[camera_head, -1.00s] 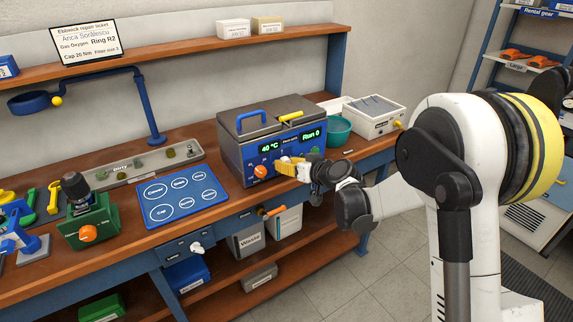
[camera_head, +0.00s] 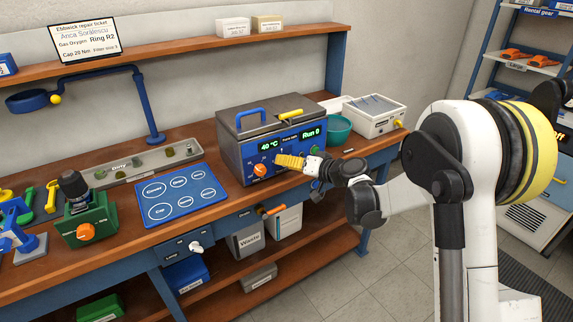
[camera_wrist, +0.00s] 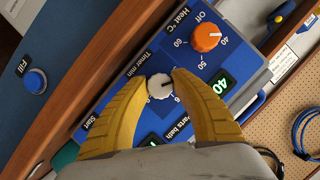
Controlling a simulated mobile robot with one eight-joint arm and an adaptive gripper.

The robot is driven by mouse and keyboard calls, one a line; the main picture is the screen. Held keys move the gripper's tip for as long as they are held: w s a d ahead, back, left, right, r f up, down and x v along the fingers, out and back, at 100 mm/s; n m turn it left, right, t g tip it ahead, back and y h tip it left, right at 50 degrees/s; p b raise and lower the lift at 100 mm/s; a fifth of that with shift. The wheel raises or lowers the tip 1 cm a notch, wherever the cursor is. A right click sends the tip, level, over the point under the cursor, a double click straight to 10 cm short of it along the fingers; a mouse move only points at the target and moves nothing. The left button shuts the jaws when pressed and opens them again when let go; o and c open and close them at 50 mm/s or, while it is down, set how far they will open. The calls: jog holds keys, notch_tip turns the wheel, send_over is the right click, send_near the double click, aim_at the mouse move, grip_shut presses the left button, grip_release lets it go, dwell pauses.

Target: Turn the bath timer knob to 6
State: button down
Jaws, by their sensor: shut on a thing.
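The bath timer knob (camera_wrist: 160,86) is small and white, under the "Timer min" label in the wrist view. Its dark pointer line points toward picture right, with a printed 6 just below and right of it. My gripper (camera_wrist: 161,74) has its two yellow fingers closed on opposite sides of the knob. In the head view my gripper (camera_head: 288,162) is against the front of the parts bath (camera_head: 228,152), hiding the knob. The bath's green display reads 40 °C and Run 0.
The orange heat knob (camera_wrist: 206,37) is close beside the timer knob; it also shows in the head view (camera_head: 260,170). A blue button (camera_wrist: 36,81) marked "Fill" is at left in the wrist view. A teal bowl (camera_head: 338,128) stands right of the bath.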

jog(key=m+y+b, duration=0.1)
jog(key=m+y, duration=0.1)
jog(key=m, duration=0.3)
jog(key=shift+y+b, duration=0.35)
jog(key=shift+y, duration=0.05)
jog(key=m+y, duration=0.1)
jog(key=m, duration=0.1)
jog(key=m+t+y, duration=0.1)
jog(key=m, duration=0.2)
jog(key=shift+m, duration=0.3)
jog(key=c, duration=1)
grip_release()
jog(key=shift+a, duration=0.1)
jog(key=v, duration=1.2)
